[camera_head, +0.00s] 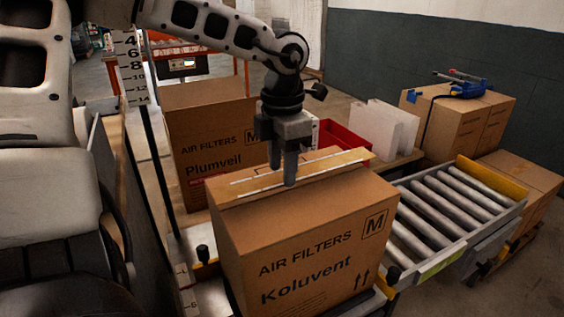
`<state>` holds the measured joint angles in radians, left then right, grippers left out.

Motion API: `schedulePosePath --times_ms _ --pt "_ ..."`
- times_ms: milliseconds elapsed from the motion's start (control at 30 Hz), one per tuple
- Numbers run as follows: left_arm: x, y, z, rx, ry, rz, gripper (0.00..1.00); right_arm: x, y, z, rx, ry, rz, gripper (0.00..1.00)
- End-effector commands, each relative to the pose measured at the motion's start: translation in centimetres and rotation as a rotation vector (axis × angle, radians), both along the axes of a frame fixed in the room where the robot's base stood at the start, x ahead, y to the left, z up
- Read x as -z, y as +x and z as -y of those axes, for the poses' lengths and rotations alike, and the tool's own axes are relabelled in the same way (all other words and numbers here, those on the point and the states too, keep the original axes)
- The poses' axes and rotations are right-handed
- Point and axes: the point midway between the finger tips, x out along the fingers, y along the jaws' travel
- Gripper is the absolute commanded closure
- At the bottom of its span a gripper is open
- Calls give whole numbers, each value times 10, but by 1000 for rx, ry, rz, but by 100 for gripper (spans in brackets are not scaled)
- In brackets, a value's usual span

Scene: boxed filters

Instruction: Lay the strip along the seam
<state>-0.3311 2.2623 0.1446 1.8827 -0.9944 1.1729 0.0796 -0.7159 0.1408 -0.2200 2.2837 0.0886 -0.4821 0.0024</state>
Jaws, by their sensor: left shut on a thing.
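A brown carton marked "Koluvent" (312,262) stands upright in the foreground with its top flaps closed. A tan strip (345,160) lies over or just above its top, running roughly lengthwise near the seam, with a thin white line beside it. My left gripper (283,172) points down over the middle of the carton top, its fingers shut on the strip. The fingers hide part of the strip and the seam. I cannot tell whether the strip touches the cardboard along its whole length. My right gripper is not in view.
A "Plumveil" carton (213,145) stands close behind. A red bin (341,141) and white panels (384,129) sit behind the carton top. A roller conveyor (450,205) runs to the right. A blue tool (466,86) lies on cartons (455,125) at the back right.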

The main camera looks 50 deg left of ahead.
Motion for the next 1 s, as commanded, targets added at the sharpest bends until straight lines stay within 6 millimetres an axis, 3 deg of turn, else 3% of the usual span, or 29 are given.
schedulePosePath --times_ms 433,467,533,1000 --pt "6 0 0 0 0 0 71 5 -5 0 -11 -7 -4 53" --pt "6 0 0 0 0 0 52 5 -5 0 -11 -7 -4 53" --pt "6 0 0 0 0 0 33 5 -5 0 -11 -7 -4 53" --pt "6 0 0 0 0 0 32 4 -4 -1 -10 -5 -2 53"
